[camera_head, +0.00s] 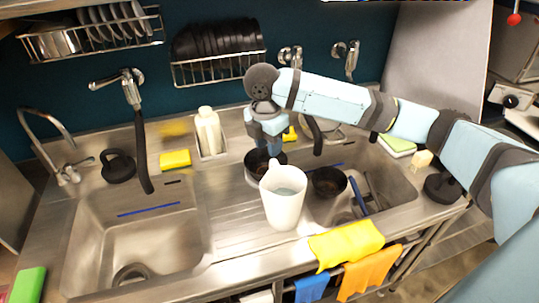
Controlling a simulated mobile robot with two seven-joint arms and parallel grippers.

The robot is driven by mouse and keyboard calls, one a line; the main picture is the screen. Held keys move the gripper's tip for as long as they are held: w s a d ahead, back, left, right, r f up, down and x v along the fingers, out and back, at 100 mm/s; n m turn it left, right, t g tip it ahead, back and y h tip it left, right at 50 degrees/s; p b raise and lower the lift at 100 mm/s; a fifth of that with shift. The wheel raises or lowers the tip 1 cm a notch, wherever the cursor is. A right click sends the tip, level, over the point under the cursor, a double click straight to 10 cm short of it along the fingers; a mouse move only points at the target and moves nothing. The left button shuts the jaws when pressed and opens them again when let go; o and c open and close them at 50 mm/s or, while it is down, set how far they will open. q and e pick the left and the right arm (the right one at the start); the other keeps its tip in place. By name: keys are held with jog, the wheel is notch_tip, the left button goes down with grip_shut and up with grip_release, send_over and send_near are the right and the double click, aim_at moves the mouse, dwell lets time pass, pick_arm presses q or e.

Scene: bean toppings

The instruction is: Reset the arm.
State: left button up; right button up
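My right arm reaches in from the right across the sink counter. Its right gripper (266,148) points down behind the white pitcher (284,205), at a dark bowl (254,163). The fingertips are partly hidden, so I cannot tell if they are open, shut or touching the bowl. The pitcher stands upright and partly covers the bowl. A second dark bowl (328,182) is just right of the pitcher, by the right basin. My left gripper is not in view.
A white bottle (208,131) and yellow sponge (175,159) stand behind. Taps with hanging black spouts (143,155) rise at the back. A yellow cloth (346,244) hangs on the front edge. The left basin (150,240) is largely clear. Dish racks (217,70) are on the wall.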

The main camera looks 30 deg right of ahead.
dwell(0.5)
jog(key=s+a+f+m+t+y, duration=0.2)
jog(key=s+a+f+m+y, duration=0.3)
jog(key=s+a+f, duration=0.75)
jog(key=s+d+f+m+t+h, duration=0.1)
jog(key=s+d+f+m+h, duration=0.1)
jog(key=s+d+m, duration=0.45)
jog(key=s+d+f+m+t+h, duration=0.1)
jog(key=s+d+f+m+h, duration=0.15)
jog(key=s+m, duration=0.7)
jog(key=w+a+f+n+t+y+p, duration=0.1)
jog(key=w+a+f+n+t+y, duration=0.2)
jog(key=f, duration=0.8)
jog(key=shift+w+a+f+t, duration=0.4)
jog(key=shift+w+a+t, duration=0.65)
jog(key=shift+a+t, duration=0.85)
jog(key=shift+d, duration=0.1)
